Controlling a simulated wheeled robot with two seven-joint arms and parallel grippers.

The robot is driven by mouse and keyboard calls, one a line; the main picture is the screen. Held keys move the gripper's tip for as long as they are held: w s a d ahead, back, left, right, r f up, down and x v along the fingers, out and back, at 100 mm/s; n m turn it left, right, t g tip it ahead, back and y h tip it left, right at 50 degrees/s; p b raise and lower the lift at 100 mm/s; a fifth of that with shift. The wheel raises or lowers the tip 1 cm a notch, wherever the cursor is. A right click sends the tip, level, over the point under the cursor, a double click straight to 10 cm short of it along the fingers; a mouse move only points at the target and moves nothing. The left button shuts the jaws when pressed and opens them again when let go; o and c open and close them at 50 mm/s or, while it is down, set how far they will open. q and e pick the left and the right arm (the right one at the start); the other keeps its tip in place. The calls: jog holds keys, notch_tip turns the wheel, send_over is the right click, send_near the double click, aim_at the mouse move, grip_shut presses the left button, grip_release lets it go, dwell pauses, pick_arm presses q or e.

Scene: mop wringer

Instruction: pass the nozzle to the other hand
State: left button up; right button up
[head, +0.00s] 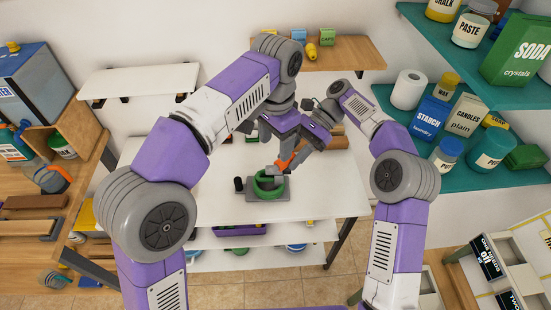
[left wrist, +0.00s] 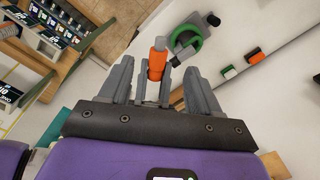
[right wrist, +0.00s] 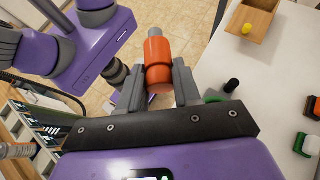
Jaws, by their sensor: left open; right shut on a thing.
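The orange nozzle (head: 285,163) shows just above the green ring of the mop wringer (head: 267,183) on the white table. My right gripper (right wrist: 158,72) is shut on the nozzle, which also shows between its fingers in the right wrist view (right wrist: 158,50). My left gripper (left wrist: 158,68) is open. In the left wrist view the nozzle (left wrist: 157,58) appears between the spread left fingers, with a clear gap on each side. The two hands overlap in the head view, so their fingers are hard to tell apart there.
The white table (head: 325,190) has free room right of the wringer. A small black upright thing (head: 239,184) stands on the wringer's left side. Teal shelves (head: 415,105) with boxes and jars are at the right. A wooden shelf (head: 350,52) hangs at the back.

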aim_at(275, 166)
pick_arm(q)
notch_tip(275, 166, down, 9)
jog(key=shift+r, duration=0.2)
jog(key=shift+c, duration=0.3)
jog(key=c, duration=1)
jog(key=shift+c, duration=0.4)
pick_arm(e)
jog(key=o, duration=1.1)
jog(key=shift+o, duration=0.2)
